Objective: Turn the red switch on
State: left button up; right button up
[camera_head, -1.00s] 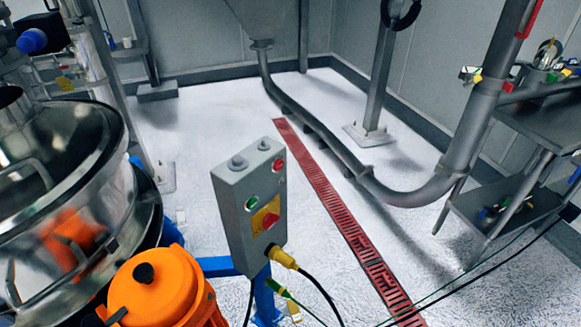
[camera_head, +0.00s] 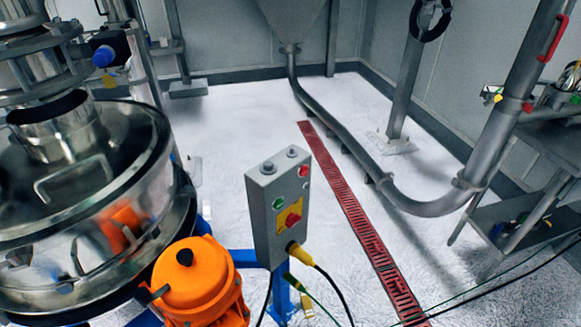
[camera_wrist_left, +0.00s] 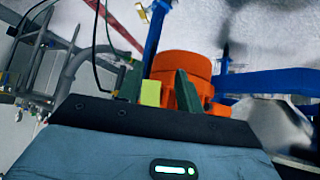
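The grey control box (camera_head: 268,222) stands on a blue post right of the sifter in the head view. Its front carries a red switch (camera_head: 293,219) on a yellow plate. A green button (camera_head: 278,203) sits above left of it and a small red button (camera_head: 303,171) near the top. The switch's exact angle is too small to tell. My left gripper (camera_wrist_left: 158,88) shows only in the left wrist view. Its dark green fingers stand apart, with a yellow-green block visible between them. I cannot tell whether they touch it. My right gripper is in neither view.
The steel sifter (camera_head: 95,205) fills the left side, with an orange motor (camera_head: 195,280) below it. A yellow plug (camera_head: 298,252) and cables hang under the box. A red floor drain (camera_head: 350,215) and a curved pipe (camera_head: 425,207) lie right. Floor between box and drain is clear.

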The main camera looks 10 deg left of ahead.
aim_at(293, 219)
jog(key=l+u, duration=0.1)
jog(key=u, duration=0.25)
jog(key=i+l+u, duration=0.1)
jog(key=u, duration=0.25)
jog(key=l+u, duration=0.1)
jog(key=u, duration=0.25)
jog(key=l+u, duration=0.3)
jog(key=l, duration=0.15)
jog(key=l+u, duration=0.4)
jog(key=l, duration=0.4)
jog(key=k+l+u, duration=0.15)
jog(key=l, duration=0.35)
jog(key=k+l, duration=0.1)
jog(key=l, duration=0.3)
jog(key=k+l, duration=0.1)
jog(key=l, duration=0.7)
jog(key=k+u, duration=0.05)
